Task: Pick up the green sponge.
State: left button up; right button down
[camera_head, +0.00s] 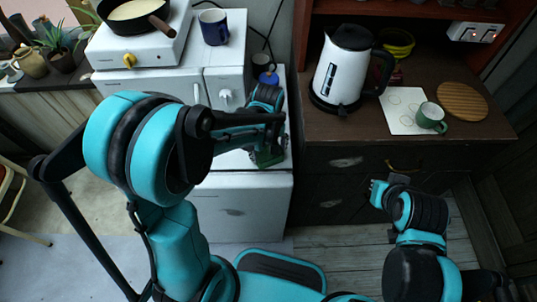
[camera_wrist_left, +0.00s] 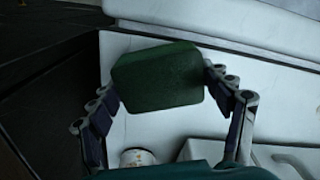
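The green sponge (camera_wrist_left: 158,78) is a rounded block between the two fingers of my left gripper (camera_wrist_left: 160,88) in the left wrist view. Both fingertips appear to touch its opposite sides. In the head view the sponge (camera_head: 268,157) shows below my left gripper (camera_head: 268,148), over the white counter near its front edge. I cannot tell whether it is clear of the surface. My right gripper (camera_head: 378,192) is at the lower right, in front of the dark drawers and away from the sponge; its fingers are too small to read.
A blue mug (camera_head: 214,27) and a hot plate (camera_head: 138,48) with a pan stand at the back left. A white kettle (camera_head: 342,68), a green cup (camera_head: 431,117) and a round wooden board (camera_head: 462,101) are on the brown cabinet at right. A small pale container (camera_wrist_left: 137,157) shows in the wrist view.

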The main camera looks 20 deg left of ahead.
pick_arm(q)
jog(key=shift+c, duration=0.5)
notch_tip(320, 180, up, 10)
jog(key=p, duration=0.4)
